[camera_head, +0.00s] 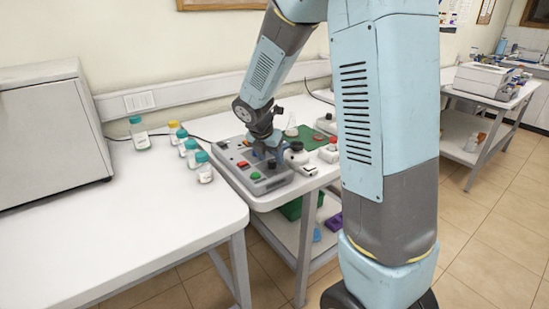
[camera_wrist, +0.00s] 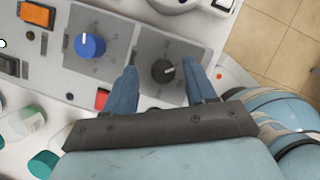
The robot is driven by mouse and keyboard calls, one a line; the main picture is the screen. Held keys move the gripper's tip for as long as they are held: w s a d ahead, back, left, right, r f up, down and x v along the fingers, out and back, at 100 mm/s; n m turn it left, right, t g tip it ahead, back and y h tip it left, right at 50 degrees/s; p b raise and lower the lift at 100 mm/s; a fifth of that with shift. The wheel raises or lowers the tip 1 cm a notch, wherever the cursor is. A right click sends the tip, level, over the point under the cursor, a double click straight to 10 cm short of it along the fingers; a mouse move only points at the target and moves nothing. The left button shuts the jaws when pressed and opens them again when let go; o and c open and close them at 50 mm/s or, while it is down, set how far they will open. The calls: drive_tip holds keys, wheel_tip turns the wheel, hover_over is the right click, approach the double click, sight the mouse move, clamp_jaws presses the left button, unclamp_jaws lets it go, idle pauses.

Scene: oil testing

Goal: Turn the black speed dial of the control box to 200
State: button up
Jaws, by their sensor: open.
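The black speed dial (camera_wrist: 162,71) sits on a dark grey plate of the control box (camera_wrist: 120,17), with a pale pointer mark on its face. The number it points to is too small to read. My gripper (camera_wrist: 164,82) is open, with one blue finger on each side of the black dial in the wrist view. I cannot tell whether the fingers touch it. In the head view, my gripper (camera_head: 264,152) is over the control box (camera_head: 242,167) on the white table, and the arm hides part of the box.
Several capped bottles (camera_head: 192,153) stand left of the box. A green mat (camera_head: 303,138) with glassware lies behind it. A grey cabinet (camera_head: 50,135) stands at far left.

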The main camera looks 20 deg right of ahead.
drive_tip(key=shift+w+d+f, duration=0.15)
drive_tip(key=shift+d+f, duration=0.05)
drive_tip(key=shift+f, duration=0.35)
drive_tip(key=shift+c, duration=0.4)
